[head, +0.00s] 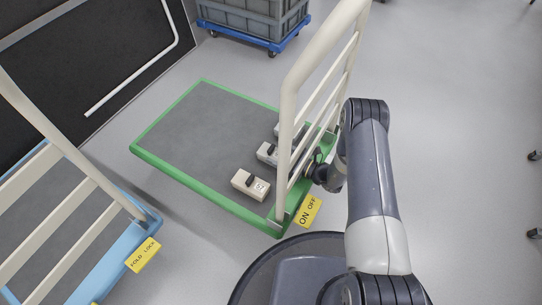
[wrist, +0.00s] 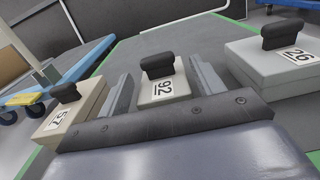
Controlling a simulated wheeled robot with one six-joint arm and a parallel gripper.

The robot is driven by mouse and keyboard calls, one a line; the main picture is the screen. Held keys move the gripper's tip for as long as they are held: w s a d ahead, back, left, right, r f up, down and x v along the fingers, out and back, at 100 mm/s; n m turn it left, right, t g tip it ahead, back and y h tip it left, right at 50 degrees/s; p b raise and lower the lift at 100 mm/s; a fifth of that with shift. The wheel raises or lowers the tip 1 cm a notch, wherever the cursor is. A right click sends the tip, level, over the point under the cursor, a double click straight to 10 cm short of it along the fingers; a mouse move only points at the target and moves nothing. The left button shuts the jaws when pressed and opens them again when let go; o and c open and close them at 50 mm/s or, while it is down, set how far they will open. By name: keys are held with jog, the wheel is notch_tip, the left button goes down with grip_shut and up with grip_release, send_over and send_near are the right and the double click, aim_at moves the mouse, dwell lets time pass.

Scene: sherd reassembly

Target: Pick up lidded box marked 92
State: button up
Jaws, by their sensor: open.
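The lidded box marked 92 (wrist: 163,90) is pale, with a dark block handle on its lid. It stands centred in the wrist view, between the two fingers of my gripper (wrist: 161,76). The gripper is open, one finger on each side of the box; I cannot tell whether either touches it. In the head view, a box in the middle of the row (head: 266,153) appears to be this one, partly hidden by the white rail. My gripper (head: 315,172) there is mostly hidden behind the rail and my arm.
Box 57 (wrist: 72,118) stands left and box 26 (wrist: 275,68) right of box 92. All stand on a green-edged grey platform (head: 200,115) with a white rail handle (head: 318,70). A blue trolley (head: 85,255) is at left. The platform's far part is clear.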

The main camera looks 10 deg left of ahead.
aim_at(273, 151)
jog(key=x, duration=0.3)
jog(key=shift+a+b, duration=0.2)
jog(key=shift+b, duration=0.15)
jog(key=c, duration=0.9)
